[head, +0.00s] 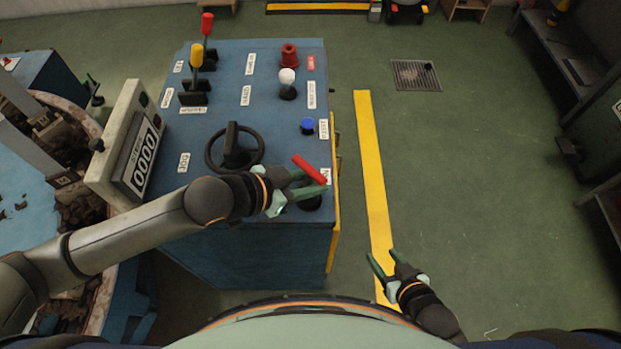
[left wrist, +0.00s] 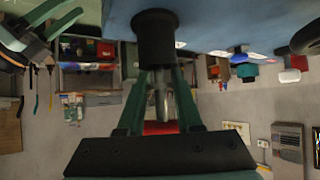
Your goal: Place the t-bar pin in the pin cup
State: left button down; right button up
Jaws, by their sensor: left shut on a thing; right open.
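The t-bar pin (head: 309,169) shows its red crossbar at the right front of the blue console in the head view. My left gripper (head: 308,182) is shut on it. In the left wrist view the pin's grey metal shaft (left wrist: 162,104) lies between the green fingers and points towards the pin cup. The black pin cup (head: 311,203) stands near the console's front right corner, partly hidden by the gripper; it also shows in the left wrist view (left wrist: 155,40). I cannot tell whether the shaft tip is inside the cup. My right gripper (head: 381,265) is open and empty over the floor.
A counter display (head: 137,150) stands at left.

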pick_arm(q)
jog(key=shift+f, duration=0.7)
jog(key=c, duration=0.6)
grip_release()
jog(key=shift+s+a+f, duration=0.15)
jog(key=shift+f, duration=0.1)
jog(key=shift+r, duration=0.35)
jog(key=v, duration=0.8)
jog(key=r+p+v, duration=0.1)
jog(key=v, duration=0.3)
jog(key=shift+r, duration=0.1)
